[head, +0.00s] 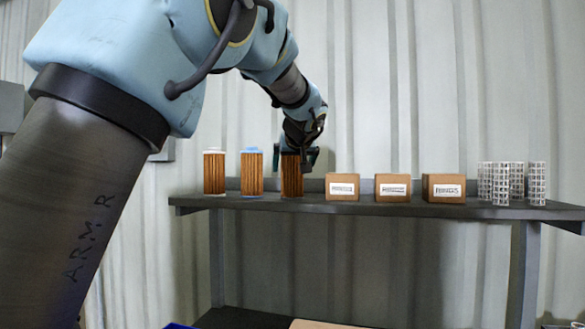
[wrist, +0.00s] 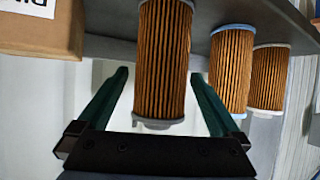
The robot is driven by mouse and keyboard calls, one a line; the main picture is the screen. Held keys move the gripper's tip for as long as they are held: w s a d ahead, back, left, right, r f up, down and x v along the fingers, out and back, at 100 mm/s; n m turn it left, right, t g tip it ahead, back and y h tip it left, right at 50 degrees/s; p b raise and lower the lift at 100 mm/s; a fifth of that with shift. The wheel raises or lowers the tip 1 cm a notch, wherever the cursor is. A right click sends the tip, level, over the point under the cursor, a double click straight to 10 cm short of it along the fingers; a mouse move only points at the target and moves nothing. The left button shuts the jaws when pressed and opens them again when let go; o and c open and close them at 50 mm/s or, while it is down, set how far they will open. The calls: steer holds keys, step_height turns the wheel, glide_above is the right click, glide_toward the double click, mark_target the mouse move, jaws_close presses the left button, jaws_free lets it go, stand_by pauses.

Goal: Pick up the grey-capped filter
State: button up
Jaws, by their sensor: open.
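The grey-capped filter (head: 291,178) stands upright on the shelf, third from the left in the head view, its top hidden by my gripper. In the wrist view, which looks upside down, this filter (wrist: 160,60) shows orange-brown pleats and a grey cap at its lower end. My gripper (head: 298,158) is at the filter's upper part. Its open dark-green fingers (wrist: 159,75) lie on either side of the filter, with a visible gap on each side.
A blue-capped filter (head: 252,174) and a white-capped filter (head: 214,173) stand to the left on the shelf (head: 400,208). A labelled carton (head: 342,187) stands close on the right, with two more cartons beyond. White mesh cylinders (head: 500,183) stand at the right end.

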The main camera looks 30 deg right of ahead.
steer(key=shift+w+d+f, duration=0.15)
steer(key=shift+w+f, duration=0.15)
steer(key=shift+w, duration=0.3)
steer(key=shift+c, duration=0.4)
steer(key=c, duration=1.2)
steer(key=shift+c, duration=0.4)
steer(key=shift+r, duration=0.15)
